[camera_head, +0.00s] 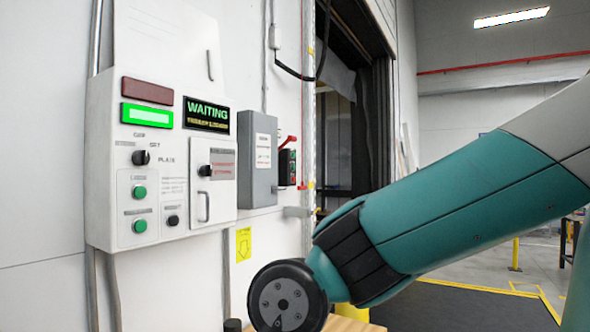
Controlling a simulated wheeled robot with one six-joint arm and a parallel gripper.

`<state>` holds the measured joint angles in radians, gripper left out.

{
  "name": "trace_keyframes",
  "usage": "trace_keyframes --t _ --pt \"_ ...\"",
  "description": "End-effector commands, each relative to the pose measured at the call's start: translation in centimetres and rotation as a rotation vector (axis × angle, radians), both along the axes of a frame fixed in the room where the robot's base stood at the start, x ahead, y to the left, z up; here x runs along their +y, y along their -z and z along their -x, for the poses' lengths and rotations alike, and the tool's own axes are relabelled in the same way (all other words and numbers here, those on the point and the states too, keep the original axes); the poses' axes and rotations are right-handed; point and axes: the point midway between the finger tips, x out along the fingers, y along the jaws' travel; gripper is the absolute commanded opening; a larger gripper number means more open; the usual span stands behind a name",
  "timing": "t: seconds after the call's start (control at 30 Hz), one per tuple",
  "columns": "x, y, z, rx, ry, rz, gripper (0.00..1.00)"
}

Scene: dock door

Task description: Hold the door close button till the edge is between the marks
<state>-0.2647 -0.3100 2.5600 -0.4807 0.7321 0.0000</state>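A white control panel (160,165) on the wall at left carries two green buttons, an upper one (139,191) and a lower one (140,226). A black selector knob (141,157) and a small black knob (173,220) are beside them. Their labels are too small to read, so I cannot tell which is door close. A narrow black box (288,167) with small red and green spots hangs farther right. The dock door opening (338,140) is dark; yellow marks (311,185) show on its left frame. My gripper is out of view; only my teal arm shows.
A screen (207,115) reads WAITING, above an unclear line. A lit green lamp (146,115) sits below a dark red one (147,91). A grey box (258,160) has a red lever (288,141) beside it. My arm crosses the lower right, hiding part of the doorway.

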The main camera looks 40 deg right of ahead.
Motion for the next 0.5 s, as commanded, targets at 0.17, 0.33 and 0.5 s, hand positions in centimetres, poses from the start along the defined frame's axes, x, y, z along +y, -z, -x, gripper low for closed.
trace_keyframes --t 0.17,0.33,0.5 --pt "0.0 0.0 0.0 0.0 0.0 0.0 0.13" --pt "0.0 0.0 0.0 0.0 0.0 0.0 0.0" --pt "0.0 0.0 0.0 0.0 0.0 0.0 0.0"
